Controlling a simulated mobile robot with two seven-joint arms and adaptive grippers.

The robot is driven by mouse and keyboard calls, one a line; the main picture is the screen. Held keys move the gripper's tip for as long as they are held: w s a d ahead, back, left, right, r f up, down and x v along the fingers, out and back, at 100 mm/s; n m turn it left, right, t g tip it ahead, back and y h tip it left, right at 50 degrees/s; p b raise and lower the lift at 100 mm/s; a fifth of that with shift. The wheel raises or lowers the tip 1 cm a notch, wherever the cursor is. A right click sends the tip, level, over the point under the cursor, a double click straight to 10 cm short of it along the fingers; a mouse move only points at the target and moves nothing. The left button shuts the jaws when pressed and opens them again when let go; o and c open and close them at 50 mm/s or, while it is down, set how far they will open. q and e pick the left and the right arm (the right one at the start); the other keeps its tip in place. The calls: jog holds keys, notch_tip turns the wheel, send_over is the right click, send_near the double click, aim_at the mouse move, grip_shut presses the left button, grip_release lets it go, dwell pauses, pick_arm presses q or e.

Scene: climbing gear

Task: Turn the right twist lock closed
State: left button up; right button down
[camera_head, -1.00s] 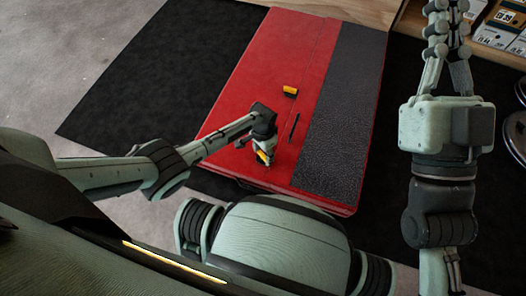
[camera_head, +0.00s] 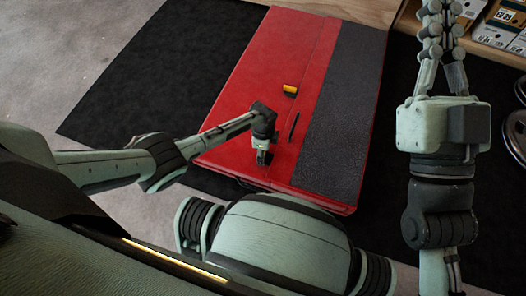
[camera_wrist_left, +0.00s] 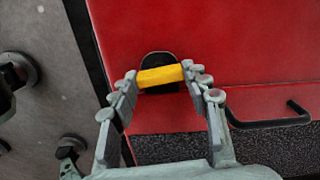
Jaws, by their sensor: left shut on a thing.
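A red case (camera_head: 262,75) lies flat on the floor. In the left wrist view, a yellow twist lock (camera_wrist_left: 160,76) on a black round base is on the red lid (camera_wrist_left: 240,45). My left gripper (camera_wrist_left: 160,80) is shut on this lock, one finger at each end of the yellow bar. In the head view my left gripper (camera_head: 262,157) stands over the near part of the case and hides most of that lock. A second yellow twist lock (camera_head: 290,89) is farther back on the case. My right gripper (camera_head: 443,30) is raised at the upper right; its fingertips reach the top edge.
A black handle (camera_head: 293,127) sits between the two locks; it also shows in the left wrist view (camera_wrist_left: 275,122). A dark grey textured strip (camera_head: 340,110) runs along the case's right side. A black mat (camera_head: 150,85) lies under it. Shelves with boxes (camera_head: 495,28) are at the upper right.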

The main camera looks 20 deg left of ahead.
pick_arm(q)
jog(key=shift+m, duration=0.7)
jog(key=o, duration=1.2)
jog(key=shift+c, duration=0.2)
notch_tip(320, 180, up, 12)
